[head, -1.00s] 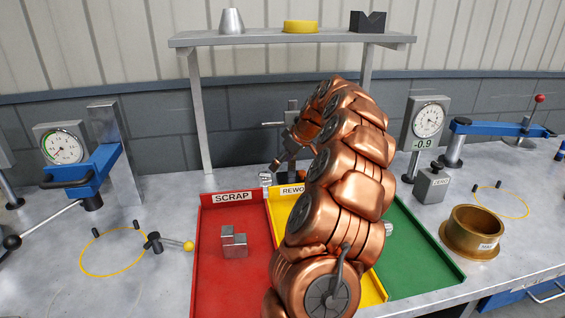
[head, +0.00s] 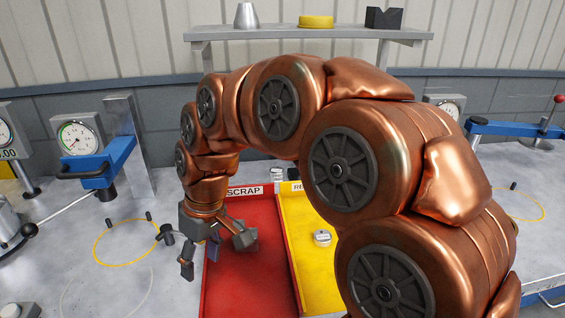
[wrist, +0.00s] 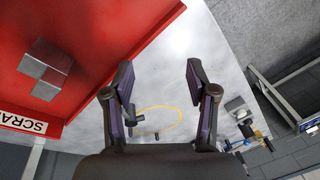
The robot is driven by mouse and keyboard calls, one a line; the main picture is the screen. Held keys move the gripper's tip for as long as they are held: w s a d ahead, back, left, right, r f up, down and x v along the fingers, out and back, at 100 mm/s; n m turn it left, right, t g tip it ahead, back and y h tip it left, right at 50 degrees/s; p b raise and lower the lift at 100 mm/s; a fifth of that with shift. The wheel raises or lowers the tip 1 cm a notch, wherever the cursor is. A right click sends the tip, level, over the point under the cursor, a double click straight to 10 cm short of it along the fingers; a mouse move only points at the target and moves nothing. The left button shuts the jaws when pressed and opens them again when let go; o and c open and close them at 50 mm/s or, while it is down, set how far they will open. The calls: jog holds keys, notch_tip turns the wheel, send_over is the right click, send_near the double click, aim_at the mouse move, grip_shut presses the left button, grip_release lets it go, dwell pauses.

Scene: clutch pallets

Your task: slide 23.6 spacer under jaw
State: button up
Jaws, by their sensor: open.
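My gripper (head: 200,262) is open and empty, pointing down over the bench just left of the red scrap tray (head: 226,290). In the wrist view its two fingers (wrist: 160,75) stand apart with bare bench between them. A grey stepped block (head: 246,238) lies in the red tray, beside the gripper; it also shows in the wrist view (wrist: 46,68), outside the fingers. A small round labelled piece (head: 322,237) lies in the yellow tray. I cannot read a 23.6 mark on anything. A blue clamp arm (head: 98,165) stands by a dial gauge (head: 77,138) at left; I cannot tell which part is the jaw.
A yellow ring (head: 125,240) marks the bench left of the gripper, with small dark posts around it. The yellow rework tray (head: 305,285) adjoins the red one. A shelf (head: 300,34) stands behind. My arm hides much of the right side, including the green tray.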

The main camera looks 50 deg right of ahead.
jog(key=s+a+f+m+g+h, duration=0.1)
jog(key=s+f, duration=0.1)
jog(key=s, duration=0.7)
jog(key=s+a+f+m+g+h, duration=0.1)
jog(key=s+f, duration=0.2)
jog(key=s, duration=0.5)
jog(key=shift+s+a+f+m, duration=0.15)
jog(key=shift+s+f+m, duration=0.15)
jog(key=shift+s+f, duration=0.1)
